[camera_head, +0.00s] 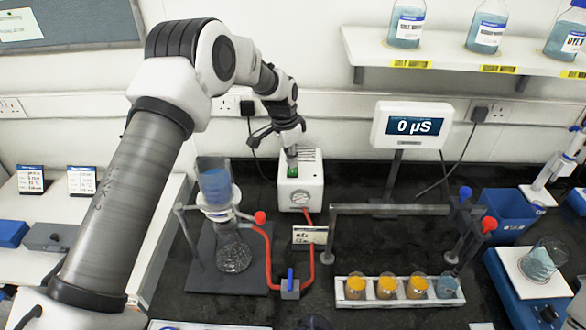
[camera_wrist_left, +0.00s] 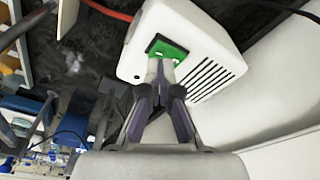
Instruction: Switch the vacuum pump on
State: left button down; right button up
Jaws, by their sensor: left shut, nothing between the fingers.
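The vacuum pump (camera_head: 312,178) is a white box with a round gauge on its front, standing at the back of the dark bench against the wall. Its green switch (camera_head: 292,172) shows on the front; it is also large in the left wrist view (camera_wrist_left: 171,50), on the white pump (camera_wrist_left: 214,28). My left gripper (camera_head: 291,157) is shut and empty. Its fingertips (camera_wrist_left: 161,70) are at the switch's edge and cover part of it; I cannot tell whether they touch. My right gripper is not in view.
A red hose (camera_head: 268,245) runs from the pump to a blue-handled valve (camera_head: 290,285). A filter flask (camera_head: 232,250) stands left of it. Right are a metal bar (camera_head: 390,209), a rack of beakers (camera_head: 400,302) and a meter display (camera_head: 411,125). A bottle shelf (camera_head: 440,55) hangs above.

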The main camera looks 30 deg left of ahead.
aim_at(292, 171)
pick_arm(q)
jog(key=shift+s, duration=0.1)
jog(key=shift+f+b, duration=0.55)
jog(key=shift+f, duration=0.5)
dwell(0.4)
jog(key=shift+r, duration=0.15)
notch_tip(292, 171, up, 7)
jog(key=p, duration=0.5)
dwell(0.4)
